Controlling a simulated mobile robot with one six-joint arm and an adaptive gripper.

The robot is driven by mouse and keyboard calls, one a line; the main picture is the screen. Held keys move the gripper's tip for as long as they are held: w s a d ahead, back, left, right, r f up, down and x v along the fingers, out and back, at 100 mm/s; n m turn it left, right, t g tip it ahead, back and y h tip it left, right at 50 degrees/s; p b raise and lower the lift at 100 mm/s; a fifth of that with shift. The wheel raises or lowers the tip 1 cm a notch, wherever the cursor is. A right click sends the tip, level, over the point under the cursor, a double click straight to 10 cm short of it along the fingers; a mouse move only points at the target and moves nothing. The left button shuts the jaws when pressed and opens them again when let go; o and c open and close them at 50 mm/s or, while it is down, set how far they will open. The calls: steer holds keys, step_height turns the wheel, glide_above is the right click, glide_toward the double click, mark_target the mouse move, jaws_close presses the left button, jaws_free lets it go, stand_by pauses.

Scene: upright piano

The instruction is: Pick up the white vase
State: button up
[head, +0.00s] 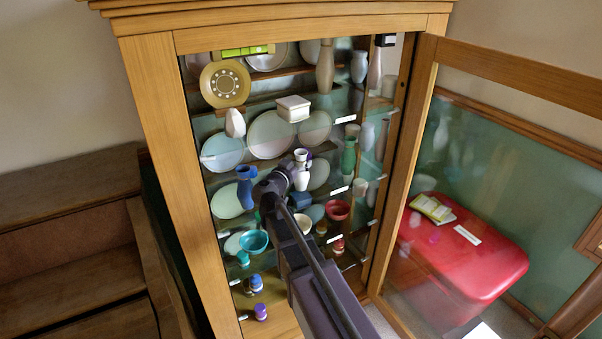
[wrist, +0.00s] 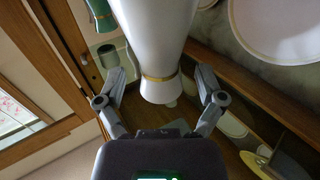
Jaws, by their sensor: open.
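The white vase (head: 302,176) stands on a middle shelf of the glass-fronted cabinet, at the tip of my arm. In the wrist view the white vase (wrist: 156,40) is large and close, with a gold band around its narrow part. My gripper (wrist: 160,85) is open, with one finger on each side of the vase's narrow part. Both fingers look apart from the vase. In the head view my gripper (head: 287,178) reaches in through the open cabinet front, and part of it is hidden behind my own arm.
A dark blue vase (head: 246,187) stands just left of my gripper, and a green vase (head: 348,157) stands to the right. A red bowl (head: 337,210) and a teal bowl (head: 254,242) sit lower. The open glass door (head: 480,180) is at the right.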

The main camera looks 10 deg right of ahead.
steer(key=shift+x, duration=0.8)
jaws_close()
